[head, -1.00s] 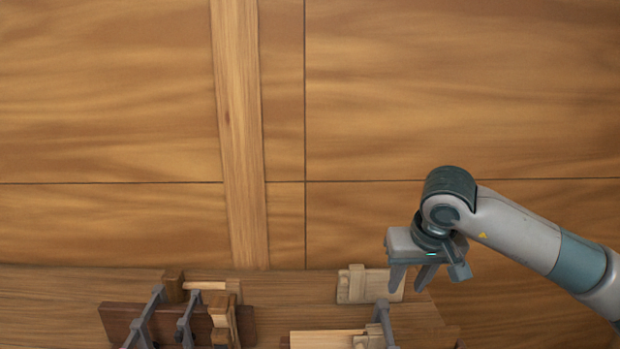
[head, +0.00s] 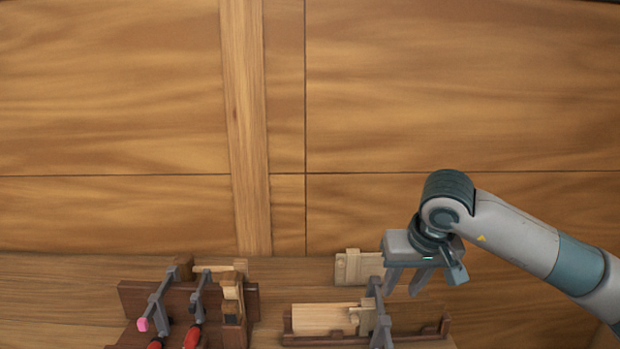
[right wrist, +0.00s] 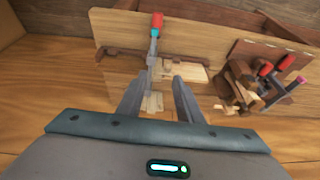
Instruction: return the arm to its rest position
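My right gripper (head: 405,280) hangs fingers down at the lower right of the head view, above the work surface. In the right wrist view its two fingers (right wrist: 158,100) stand apart with nothing held between them. A grey bar clamp (head: 377,310) stands upright on a light board just left of the gripper in the head view. In the right wrist view the clamp's red-ended handle (right wrist: 156,20) shows beyond the fingertips. My left gripper is not in either view.
At the lower left, a dark wooden stand (head: 186,297) holds several clamps with red handles. A pale wooden block (head: 352,266) sits behind the light board (head: 325,318). A plank wall (head: 450,90) fills the back. Space above the work surface is clear.

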